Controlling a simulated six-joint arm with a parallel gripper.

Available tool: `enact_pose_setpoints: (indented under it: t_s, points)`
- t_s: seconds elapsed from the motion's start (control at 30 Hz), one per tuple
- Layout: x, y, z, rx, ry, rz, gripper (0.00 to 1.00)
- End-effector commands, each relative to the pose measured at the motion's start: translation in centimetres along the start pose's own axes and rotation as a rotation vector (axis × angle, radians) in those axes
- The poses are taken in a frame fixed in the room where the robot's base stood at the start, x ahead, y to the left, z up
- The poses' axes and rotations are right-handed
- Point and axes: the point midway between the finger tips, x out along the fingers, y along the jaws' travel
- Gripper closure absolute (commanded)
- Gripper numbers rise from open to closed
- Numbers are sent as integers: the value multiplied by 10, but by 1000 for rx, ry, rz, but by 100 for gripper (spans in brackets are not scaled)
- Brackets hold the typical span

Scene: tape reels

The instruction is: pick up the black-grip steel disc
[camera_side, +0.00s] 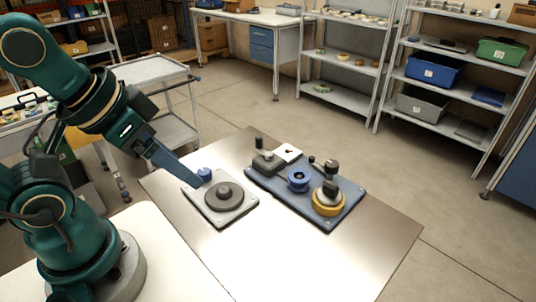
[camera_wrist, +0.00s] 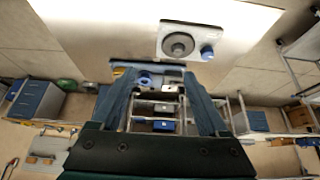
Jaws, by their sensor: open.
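A piece with a black grip (camera_side: 331,187) sits on top of the yellow reel (camera_side: 328,206) at the right end of the blue board (camera_side: 345,212). Any steel disc beneath the grip is too small to make out. My gripper (camera_side: 196,180) is open and empty, with its fingers over the left part of the grey plate (camera_side: 240,211), left of the blue board and apart from the black grip. In the wrist view the two spread blue fingers of my gripper (camera_wrist: 158,76) stand in front of the blue board, which is partly hidden.
The grey plate carries a dark round disc (camera_side: 223,195) and a blue knob (camera_side: 204,174). On the board stand a blue reel (camera_side: 298,179), a white block (camera_side: 288,152) and a black post (camera_side: 259,143). The front of the steel table (camera_side: 310,262) is clear.

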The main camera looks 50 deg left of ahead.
Motion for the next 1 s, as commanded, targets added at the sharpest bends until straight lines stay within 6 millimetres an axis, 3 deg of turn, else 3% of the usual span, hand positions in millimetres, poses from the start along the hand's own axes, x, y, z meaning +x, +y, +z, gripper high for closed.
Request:
enact_pose_setpoints:
  t_s: [0.13, 0.37, 0.5, 0.6, 0.8, 1.0]
  points:
    - [-5, 5, -36, -24, 163, 25, 22]
    - [-9, 24, -130, -123, 489, 124, 22]
    - [2, 35, -175, -195, 624, 163, 22]
    - [16, 41, -198, -240, 696, 165, 22]
    - [58, 54, -216, -283, 788, 116, 22]
    - [108, 72, -202, -242, 822, 32, 22]
